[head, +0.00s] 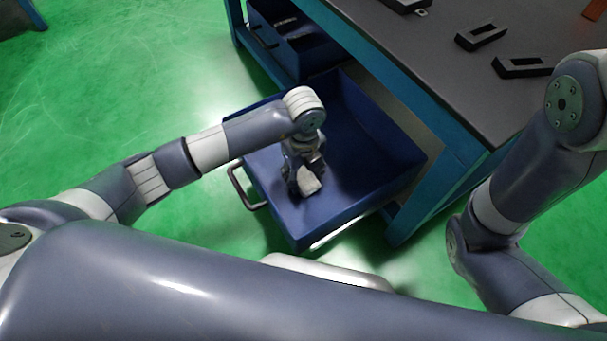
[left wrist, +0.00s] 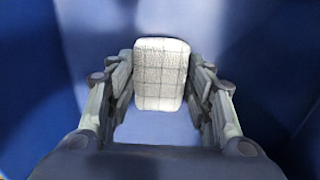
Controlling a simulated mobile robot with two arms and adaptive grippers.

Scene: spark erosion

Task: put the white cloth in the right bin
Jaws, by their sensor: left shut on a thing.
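The white cloth (left wrist: 160,75) is a small pale pad with a grid pattern, held between the fingers of my left gripper (left wrist: 160,100) in the left wrist view. In the head view the cloth (head: 308,184) shows at the tip of my left gripper (head: 303,180), which points down inside the blue open bin (head: 365,165). The gripper is shut on the cloth. Whether the cloth touches the bin floor cannot be told. My right gripper is not in view; only my right arm shows at the right.
The blue bin is pulled out under a dark-topped table (head: 440,70) and has a handle (head: 243,186) at its front. A second blue bin (head: 325,55) with dark things inside is farther back on the left. Black blocks (head: 481,37) lie on the table. Green floor is clear at left.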

